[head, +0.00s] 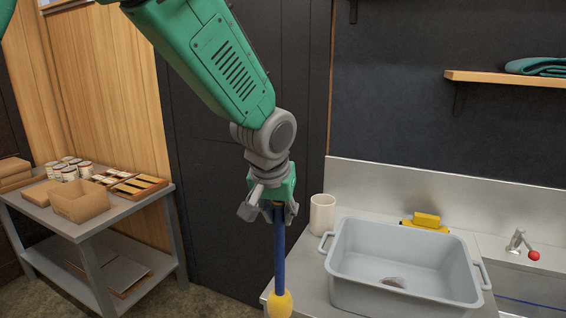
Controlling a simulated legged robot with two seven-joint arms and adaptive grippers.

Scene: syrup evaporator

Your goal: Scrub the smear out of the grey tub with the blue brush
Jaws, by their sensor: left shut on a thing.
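The grey tub (349,289) stands on the metal counter at the lower right, with a handle at each end. The brush has a long blue handle and a yellow head (279,304) at the lower end. The brush is to the left of the tub, apart from it, beside the counter's left edge. My right gripper is not in view.
A tap with a red knob (533,256) is at right. A side table (98,228) at left holds boxes, jars and a tray. A wall shelf (500,78) holds folded green cloth.

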